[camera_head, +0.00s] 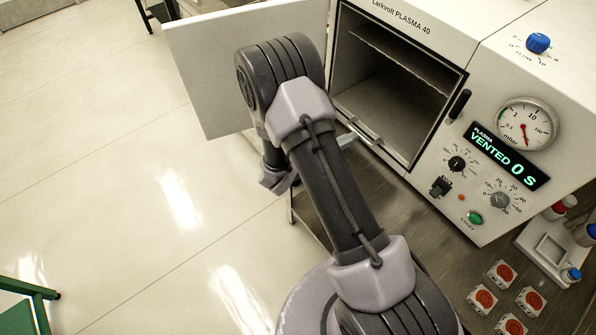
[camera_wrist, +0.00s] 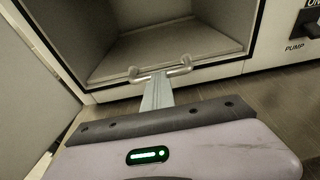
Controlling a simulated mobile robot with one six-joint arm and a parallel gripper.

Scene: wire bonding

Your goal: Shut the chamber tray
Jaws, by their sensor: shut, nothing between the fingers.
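The chamber tray (camera_wrist: 115,68) is a grey metal tray low inside the open plasma chamber, with its front edge at about the opening. Its bar handle (camera_wrist: 185,66) sticks out in front, and the handle also shows in the head view (camera_head: 366,134). My gripper (camera_wrist: 160,77) is shut and empty, its narrow fingers pointing into the chamber. The fingertips are at the middle of the handle; I cannot tell whether they touch it. In the head view my arm hides most of the gripper, and only the fingers (camera_head: 347,139) show beside the handle.
The white chamber door (camera_head: 190,75) stands swung open at the left, close to my wrist. The plasma cleaner's display (camera_head: 507,157) reads VENTED 0 S. Several red-topped blocks (camera_head: 485,298) and a grey holder (camera_head: 548,250) sit on the bench at right.

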